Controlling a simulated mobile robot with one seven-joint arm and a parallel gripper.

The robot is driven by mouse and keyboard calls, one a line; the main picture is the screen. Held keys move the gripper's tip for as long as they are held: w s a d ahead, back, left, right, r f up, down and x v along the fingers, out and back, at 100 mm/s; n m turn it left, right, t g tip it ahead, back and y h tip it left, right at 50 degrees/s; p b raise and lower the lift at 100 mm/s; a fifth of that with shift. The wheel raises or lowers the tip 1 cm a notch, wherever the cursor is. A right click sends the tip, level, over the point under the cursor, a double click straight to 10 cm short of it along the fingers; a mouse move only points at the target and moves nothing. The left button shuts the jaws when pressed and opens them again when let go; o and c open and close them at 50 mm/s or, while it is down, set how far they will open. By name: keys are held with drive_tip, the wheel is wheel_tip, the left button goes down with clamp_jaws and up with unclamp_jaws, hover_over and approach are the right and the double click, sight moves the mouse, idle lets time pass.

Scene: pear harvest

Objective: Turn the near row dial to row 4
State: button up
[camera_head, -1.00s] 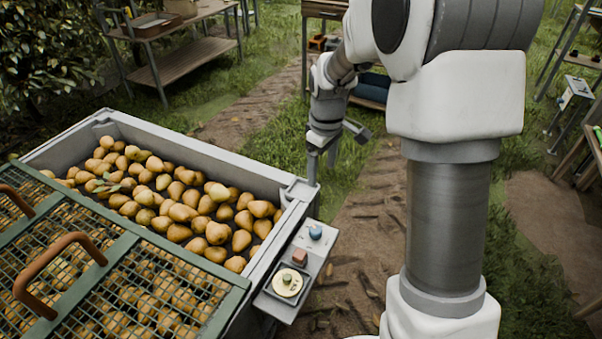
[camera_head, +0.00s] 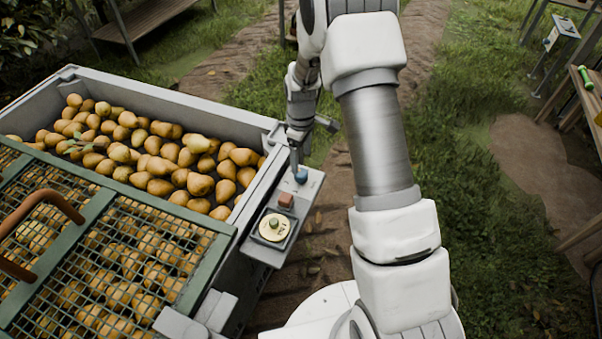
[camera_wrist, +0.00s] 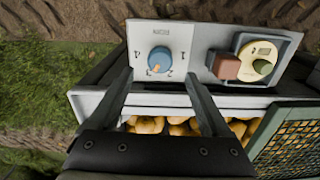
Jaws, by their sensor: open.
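The blue dial (camera_wrist: 159,58) sits on a white plate of the grey control panel, with small numbers around it and a label that appears upside down in the wrist view. A pale mark on the dial points toward its lower side there; I cannot tell surely which number it meets. In the head view the blue dial (camera_head: 301,176) is at the far end of the panel. My gripper (camera_wrist: 158,76) is open, its two fingers apart and pointing at the dial, one to each side in the picture. In the head view my gripper (camera_head: 295,163) is just above the dial, partly hiding it.
A red-brown block button (camera_wrist: 226,67) and a round cream dial with a green knob (camera_wrist: 262,66) are beside the blue dial. The panel is fixed to a grey bin (camera_head: 180,102) of pears with a green mesh lid (camera_head: 95,225). Dirt and grass lie beyond.

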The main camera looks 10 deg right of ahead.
sight(301, 172)
wheel_tip(301, 172, down, 6)
drive_tip(key=shift+f+b, duration=0.1)
drive_tip(key=shift+b, duration=0.55)
drive_tip(key=shift+c, duration=0.4)
clamp_jaws()
drive_tip(key=shift+m, duration=0.4)
drive_tip(key=m+p, duration=0.1)
drive_tip(key=m, duration=0.4)
drive_tip(key=shift+m, duration=0.3)
drive_tip(key=m+p, duration=0.1)
drive_tip(key=m, duration=0.4)
drive_tip(key=shift+m, duration=0.4)
